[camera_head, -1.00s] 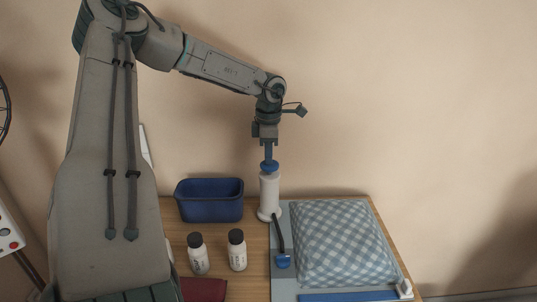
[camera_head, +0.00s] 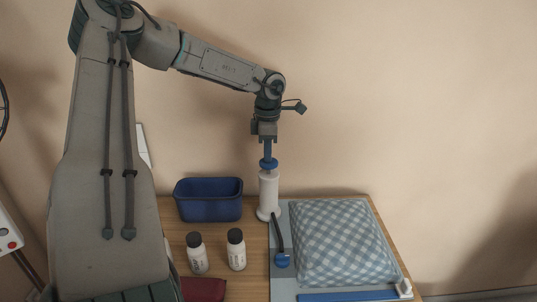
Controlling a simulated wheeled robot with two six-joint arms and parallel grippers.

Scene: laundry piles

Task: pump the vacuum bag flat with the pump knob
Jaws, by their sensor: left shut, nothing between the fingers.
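The vacuum bag (camera_head: 340,240) lies on a grey-blue mat at the right of the table, puffed up, with blue-and-white checked cloth showing. The white pump cylinder (camera_head: 269,192) stands upright to its left, and a dark hose runs from its foot to a blue fitting (camera_head: 282,260) by the bag. The blue pump knob (camera_head: 268,163) is at the top of the cylinder. My left gripper (camera_head: 267,140) points down, shut, with its tips right above the knob, at or very near contact. My right gripper is not in view.
A blue bin (camera_head: 208,200) stands at the back left of the pump. Two white bottles with dark caps (camera_head: 196,253) (camera_head: 236,249) stand in front of it. A dark red item (camera_head: 203,289) lies at the front edge. A blue strip (camera_head: 348,296) lies along the bag's front.

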